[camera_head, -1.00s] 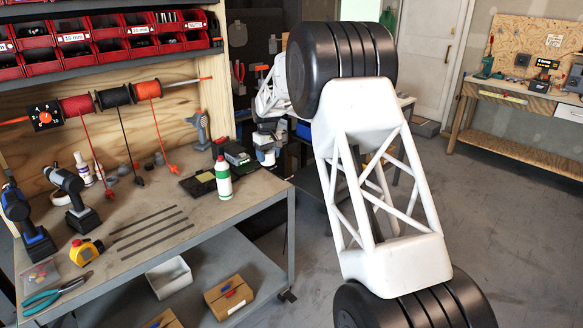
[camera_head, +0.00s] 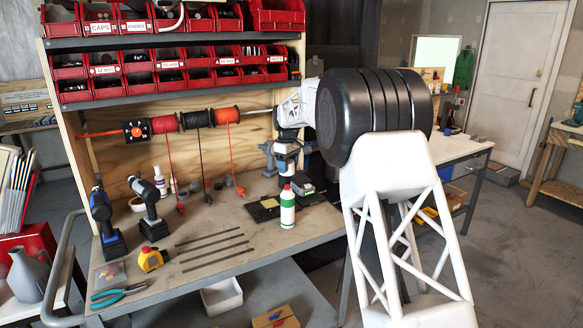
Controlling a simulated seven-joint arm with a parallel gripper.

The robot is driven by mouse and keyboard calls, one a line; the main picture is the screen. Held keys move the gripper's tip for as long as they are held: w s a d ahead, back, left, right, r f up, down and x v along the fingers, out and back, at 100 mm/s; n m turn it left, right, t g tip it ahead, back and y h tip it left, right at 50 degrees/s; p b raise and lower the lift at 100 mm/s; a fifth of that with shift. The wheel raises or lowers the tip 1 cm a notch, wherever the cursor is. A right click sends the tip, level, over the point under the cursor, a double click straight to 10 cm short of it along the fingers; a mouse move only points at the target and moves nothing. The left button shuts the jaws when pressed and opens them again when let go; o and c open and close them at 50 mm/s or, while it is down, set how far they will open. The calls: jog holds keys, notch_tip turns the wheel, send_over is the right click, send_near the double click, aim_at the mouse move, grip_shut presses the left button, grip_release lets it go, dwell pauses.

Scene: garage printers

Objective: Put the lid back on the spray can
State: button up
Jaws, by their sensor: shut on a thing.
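A white-and-green can or bottle with a red top (camera_head: 287,208) stands upright near the front right of the workbench (camera_head: 215,255). I cannot tell for sure that it is the spray can. My arm's forearm reaches behind my black elbow to the bench's back right. My gripper (camera_head: 287,166) points down there, small in the picture, above and behind the red top. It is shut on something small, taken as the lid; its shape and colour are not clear. Whether it touches anything below is not clear.
A drill (camera_head: 149,210), a yellow tape measure (camera_head: 152,259), pliers (camera_head: 112,296) and dark rods (camera_head: 210,242) lie on the bench. A dark flat pad (camera_head: 262,210) lies left of the can. Spools (camera_head: 196,119) and red bins (camera_head: 135,85) are above.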

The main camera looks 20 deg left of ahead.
aim_at(288, 186)
jog(key=shift+f, duration=0.2)
jog(key=shift+f, duration=2.95)
jog(key=shift+f, duration=0.2)
dwell(0.3)
dwell(0.8)
jog(key=o, duration=1.2)
jog(key=shift+r, duration=0.25)
jog(key=shift+r, duration=3.25)
